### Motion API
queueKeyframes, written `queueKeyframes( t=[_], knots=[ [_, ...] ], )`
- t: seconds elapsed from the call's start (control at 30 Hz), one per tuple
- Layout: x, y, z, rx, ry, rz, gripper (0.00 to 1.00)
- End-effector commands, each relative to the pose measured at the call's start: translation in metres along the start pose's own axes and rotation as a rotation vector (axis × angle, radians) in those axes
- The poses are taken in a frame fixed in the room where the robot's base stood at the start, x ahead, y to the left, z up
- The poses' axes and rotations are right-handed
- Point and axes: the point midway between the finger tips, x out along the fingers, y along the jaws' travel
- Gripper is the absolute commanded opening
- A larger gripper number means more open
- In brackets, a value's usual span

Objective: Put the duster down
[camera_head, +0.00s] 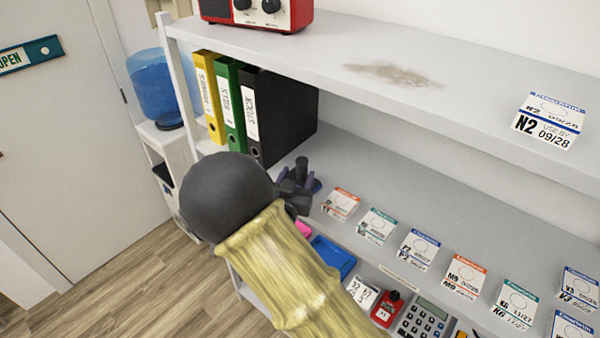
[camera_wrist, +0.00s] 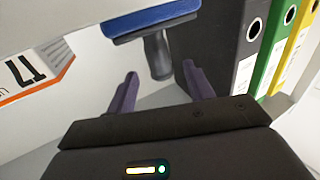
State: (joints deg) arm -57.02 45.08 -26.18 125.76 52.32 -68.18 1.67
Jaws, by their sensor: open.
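The duster (camera_wrist: 152,22) has a flat blue base and a dark grey handle. In the wrist view, which is upside down, its base is against the grey shelf surface and its handle stands up from it. My gripper (camera_wrist: 160,70) is open, its purple fingers apart on either side of the handle's end, with gaps showing. In the head view the duster's dark handle (camera_head: 301,166) shows on the middle shelf (camera_head: 350,165), just right of the black binder. My arm and gripper hide part of its base there.
Yellow, green and black binders (camera_head: 285,110) stand close behind the duster. Several small labelled boxes (camera_head: 376,226) line the shelf to its right. The upper shelf (camera_head: 330,40) overhangs, with a red radio (camera_head: 270,12), a brown smear (camera_head: 394,74) and the N2 box (camera_head: 548,121).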

Motion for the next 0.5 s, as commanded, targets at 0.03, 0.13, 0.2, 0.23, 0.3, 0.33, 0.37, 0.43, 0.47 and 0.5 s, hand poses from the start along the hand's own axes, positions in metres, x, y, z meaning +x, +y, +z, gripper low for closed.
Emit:
queueKeyframes(
  t=[0.03,0.13,0.2,0.23,0.3,0.33,0.37,0.43,0.47,0.5],
  knots=[
    [-0.011,-0.001,0.004,0.002,0.0,-0.003,0.52],
    [-0.032,-0.001,0.004,0.003,-0.001,-0.003,0.52],
    [-0.045,0.0,0.004,0.001,0.0,-0.003,0.52],
    [-0.05,0.0,0.004,0.001,0.0,-0.003,0.52],
    [-0.061,-0.001,0.003,0.002,0.0,-0.002,0.52],
    [-0.065,-0.001,0.003,0.002,0.0,-0.002,0.52],
    [-0.068,-0.001,0.002,0.001,0.001,-0.002,0.52],
    [-0.073,0.0,0.002,-0.001,0.0,0.0,0.52],
    [-0.074,0.0,0.001,-0.001,0.0,0.001,0.52],
    [-0.075,0.001,0.001,-0.001,0.0,0.001,0.52]
  ],
)
